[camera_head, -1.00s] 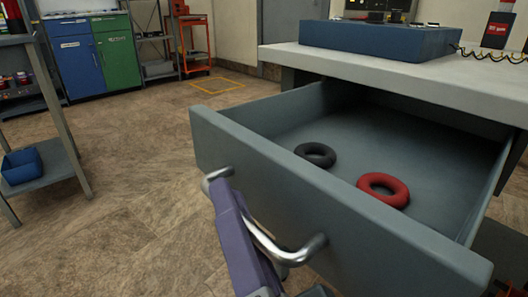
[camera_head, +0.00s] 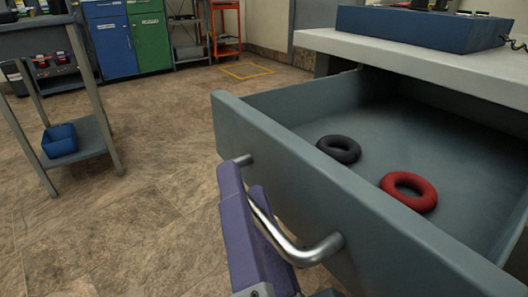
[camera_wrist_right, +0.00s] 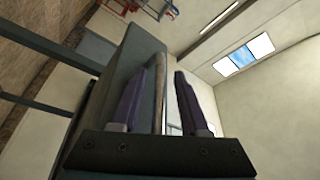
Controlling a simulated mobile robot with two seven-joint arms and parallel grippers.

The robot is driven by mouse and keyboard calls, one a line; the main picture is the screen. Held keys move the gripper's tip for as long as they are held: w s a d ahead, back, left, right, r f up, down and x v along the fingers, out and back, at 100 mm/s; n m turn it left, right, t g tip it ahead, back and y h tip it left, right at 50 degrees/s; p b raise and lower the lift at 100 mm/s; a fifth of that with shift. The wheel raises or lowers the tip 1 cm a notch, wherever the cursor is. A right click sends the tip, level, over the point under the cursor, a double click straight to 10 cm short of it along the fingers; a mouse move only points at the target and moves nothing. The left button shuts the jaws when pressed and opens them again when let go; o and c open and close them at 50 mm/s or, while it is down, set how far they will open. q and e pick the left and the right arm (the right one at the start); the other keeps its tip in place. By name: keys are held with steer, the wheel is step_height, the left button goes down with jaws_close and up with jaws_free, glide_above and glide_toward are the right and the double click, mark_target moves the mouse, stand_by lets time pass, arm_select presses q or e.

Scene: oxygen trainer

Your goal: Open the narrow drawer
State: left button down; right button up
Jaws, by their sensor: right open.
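The drawer (camera_head: 300,160) under the workbench is pulled well out, its inside in plain sight. Its grey front carries a silver bar handle (camera_head: 285,245). A black ring (camera_head: 338,149) and a red ring (camera_head: 408,191) lie on the drawer floor. My right gripper (camera_head: 245,180) is at the far end of the handle, its purple fingers apart. In the right wrist view the handle bar (camera_wrist_right: 158,90) runs between the open fingers, close to the left one. My left gripper is not in view.
A pale worktop (camera_head: 420,68) with a blue case (camera_head: 420,30) overhangs the drawer. A shelf stand with a blue bin (camera_head: 60,141) is at left. Blue and green cabinets stand at the back. The floor left of the drawer is clear.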

steer(key=shift+s, duration=0.1)
steer(key=p+v, duration=0.1)
steer(key=v, duration=0.9)
